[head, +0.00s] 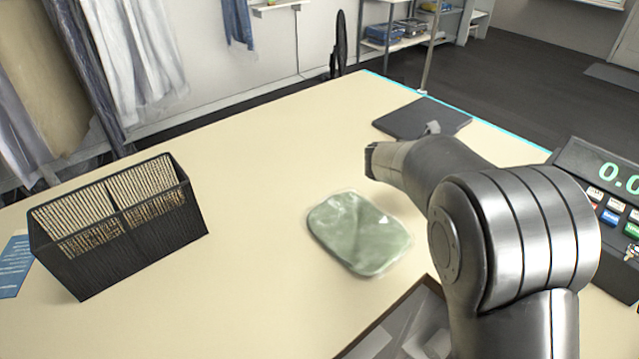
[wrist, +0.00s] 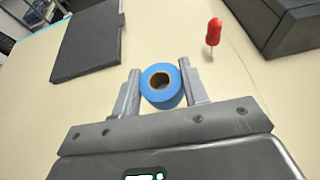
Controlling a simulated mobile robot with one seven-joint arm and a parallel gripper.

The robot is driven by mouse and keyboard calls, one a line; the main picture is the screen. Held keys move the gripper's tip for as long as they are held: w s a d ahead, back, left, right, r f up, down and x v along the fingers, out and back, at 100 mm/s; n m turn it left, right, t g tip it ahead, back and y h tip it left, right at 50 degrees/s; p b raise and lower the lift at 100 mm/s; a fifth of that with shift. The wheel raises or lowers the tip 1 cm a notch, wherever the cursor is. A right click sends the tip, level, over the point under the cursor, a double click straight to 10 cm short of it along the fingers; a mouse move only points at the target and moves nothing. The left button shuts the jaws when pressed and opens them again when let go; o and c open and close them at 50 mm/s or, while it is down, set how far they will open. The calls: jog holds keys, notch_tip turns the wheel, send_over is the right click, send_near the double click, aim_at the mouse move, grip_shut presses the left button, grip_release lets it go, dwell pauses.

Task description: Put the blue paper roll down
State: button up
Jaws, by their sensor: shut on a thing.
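The blue paper roll (wrist: 162,99) shows in the wrist view, with its brown hollow core facing the camera. My gripper (wrist: 161,90) is shut on it, one finger on each side. In the head view my gripper (head: 371,162) is at the end of my arm above the table (head: 270,140), left of the dark flat pad. The roll is hidden there behind my arm. I cannot tell whether the roll touches the table.
A green plastic packet (head: 358,232) lies near the table's middle. A black divided basket (head: 120,225) stands at the left. A dark pad (head: 421,118) lies at the back. A red-handled tool (wrist: 214,32) and a dark box (wrist: 280,22) are beyond the roll. A register (head: 605,195) stands right.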

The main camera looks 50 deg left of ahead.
jog(key=s+a+n+y, duration=0.3)
jog(key=s+a, duration=1.2)
send_over(305, 184)
jog(key=f, duration=0.5)
jog(key=shift+w+d+f, duration=0.15)
jog(key=shift+d+f, duration=0.05)
jog(key=shift+f, duration=0.15)
jog(key=shift+a+f, duration=0.25)
jog(key=shift+f, duration=1.9)
jog(key=o, duration=1)
jog(key=shift+o, duration=0.2)
